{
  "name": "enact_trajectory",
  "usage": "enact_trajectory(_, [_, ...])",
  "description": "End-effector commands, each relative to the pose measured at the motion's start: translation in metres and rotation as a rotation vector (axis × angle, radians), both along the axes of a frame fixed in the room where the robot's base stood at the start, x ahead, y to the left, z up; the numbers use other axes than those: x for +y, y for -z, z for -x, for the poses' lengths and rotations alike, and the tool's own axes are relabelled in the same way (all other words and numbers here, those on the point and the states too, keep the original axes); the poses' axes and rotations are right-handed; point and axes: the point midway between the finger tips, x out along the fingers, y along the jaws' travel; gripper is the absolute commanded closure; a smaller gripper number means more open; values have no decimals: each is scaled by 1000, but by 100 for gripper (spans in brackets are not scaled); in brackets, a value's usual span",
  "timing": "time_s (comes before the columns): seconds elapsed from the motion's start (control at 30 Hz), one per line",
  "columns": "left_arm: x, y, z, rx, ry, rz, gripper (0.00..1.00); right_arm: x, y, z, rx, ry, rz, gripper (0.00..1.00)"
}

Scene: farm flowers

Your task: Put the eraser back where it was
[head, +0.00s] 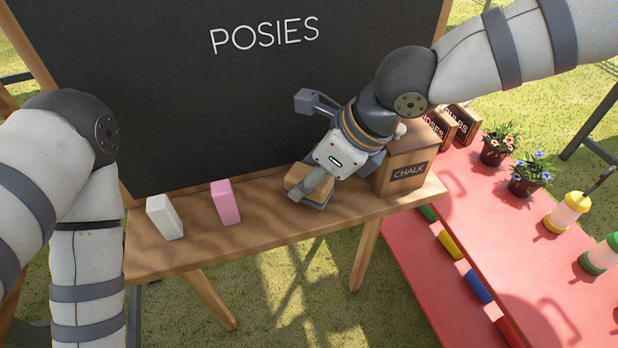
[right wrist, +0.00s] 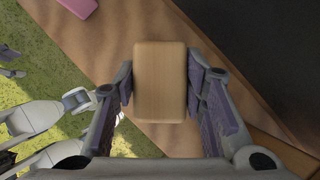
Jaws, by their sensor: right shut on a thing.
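The eraser (head: 296,176) is a block with a light wooden back, low over the wooden ledge (head: 262,229) under the blackboard. My right gripper (head: 311,188) is shut on it. In the right wrist view the eraser (right wrist: 160,80) sits between the two fingers of the right gripper (right wrist: 160,92). I cannot tell whether its underside touches the ledge. My left arm shows at the left edge of the head view, but its gripper is out of view.
A white block (head: 164,217) and a pink block (head: 225,203) stand on the ledge to the left. A wooden chalk box (head: 405,162) stands close to the right of my right gripper. The blackboard (head: 190,90) rises behind. A red bench (head: 530,240) with flower pots stands right.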

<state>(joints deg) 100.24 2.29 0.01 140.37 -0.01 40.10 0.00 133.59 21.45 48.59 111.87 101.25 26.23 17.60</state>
Motion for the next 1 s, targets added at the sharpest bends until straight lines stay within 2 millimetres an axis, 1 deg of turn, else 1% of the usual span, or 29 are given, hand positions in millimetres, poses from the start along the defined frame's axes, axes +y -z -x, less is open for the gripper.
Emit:
enact_trajectory(0.13, [0,-3,-4,-14,0,-1,62,1,11,0,-8,-1,-2,84])
enact_trajectory(0.43, [0,-4,-4,-14,0,0,62,1,14,0,-6,-1,-1,84])
enact_trajectory(0.47, [0,-3,-4,-14,0,0,62,1,14,0,-7,0,-1,58])
enact_trajectory(0.5, [0,-3,-4,-14,0,0,62,1,14,0,-7,0,-1,48])
enact_trajectory(0.53, [0,-3,-4,-14,0,-1,62,1,14,0,-6,-1,-1,42])
enact_trajectory(0.87, [0,-3,-3,-12,0,0,62,1,12,0,-6,0,-2,42])
enact_trajectory(0.97, [0,-4,-5,-18,0,0,62,-4,0,2,-9,2,-3,42])
enact_trajectory(1.0, [0,-5,-6,-21,0,0,62,-8,-7,4,-11,3,-5,42])
